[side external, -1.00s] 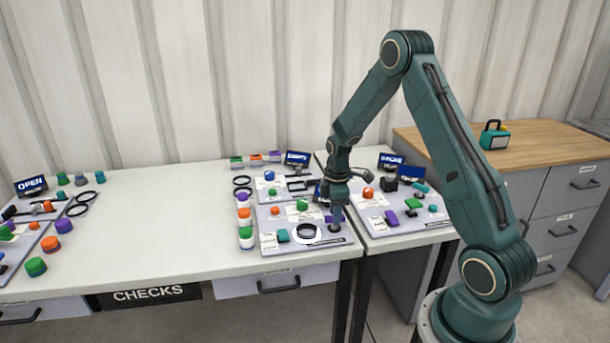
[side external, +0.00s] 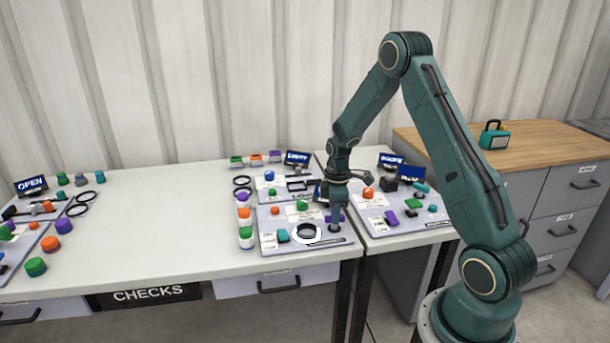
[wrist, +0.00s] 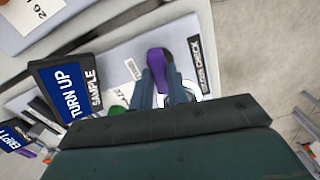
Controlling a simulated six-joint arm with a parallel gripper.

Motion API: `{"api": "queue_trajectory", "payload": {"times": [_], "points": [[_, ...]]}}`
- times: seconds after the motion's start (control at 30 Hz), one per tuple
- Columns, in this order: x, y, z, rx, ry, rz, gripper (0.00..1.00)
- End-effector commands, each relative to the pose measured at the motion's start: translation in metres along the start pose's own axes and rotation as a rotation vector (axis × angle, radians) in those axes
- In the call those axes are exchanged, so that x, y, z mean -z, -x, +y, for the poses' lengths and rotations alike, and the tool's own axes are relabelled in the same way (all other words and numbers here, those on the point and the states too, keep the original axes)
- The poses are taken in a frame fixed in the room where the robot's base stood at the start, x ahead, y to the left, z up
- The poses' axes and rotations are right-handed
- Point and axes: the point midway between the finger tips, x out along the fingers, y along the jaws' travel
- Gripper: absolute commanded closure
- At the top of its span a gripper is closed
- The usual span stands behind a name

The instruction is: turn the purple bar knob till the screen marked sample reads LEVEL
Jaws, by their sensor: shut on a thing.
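The purple bar knob (wrist: 158,64) stands on a grey panel in the wrist view. My gripper (wrist: 163,88) is shut on it, with one finger on each side. In the side view my gripper (side external: 335,222) points down at the right part of that panel (side external: 268,246), and the knob is mostly hidden by the fingers. The screen marked SAMPLE (wrist: 66,86) reads TURN UP in the wrist view. In the side view this screen (side external: 321,193) is partly hidden behind my gripper.
A second panel (side external: 378,231) with several knobs lies to the right.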

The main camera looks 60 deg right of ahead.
Motion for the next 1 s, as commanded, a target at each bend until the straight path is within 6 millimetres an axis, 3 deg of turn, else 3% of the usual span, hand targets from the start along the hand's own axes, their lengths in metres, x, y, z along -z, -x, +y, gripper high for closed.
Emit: {"api": "queue_trajectory", "payload": {"times": [0.37,1.0], "points": [[0.0001,0.0005,0.0001,0.001,-0.208,0.001,1.0],[0.0003,0.0007,0.0002,0.001,-0.776,0.001,1.0]]}}
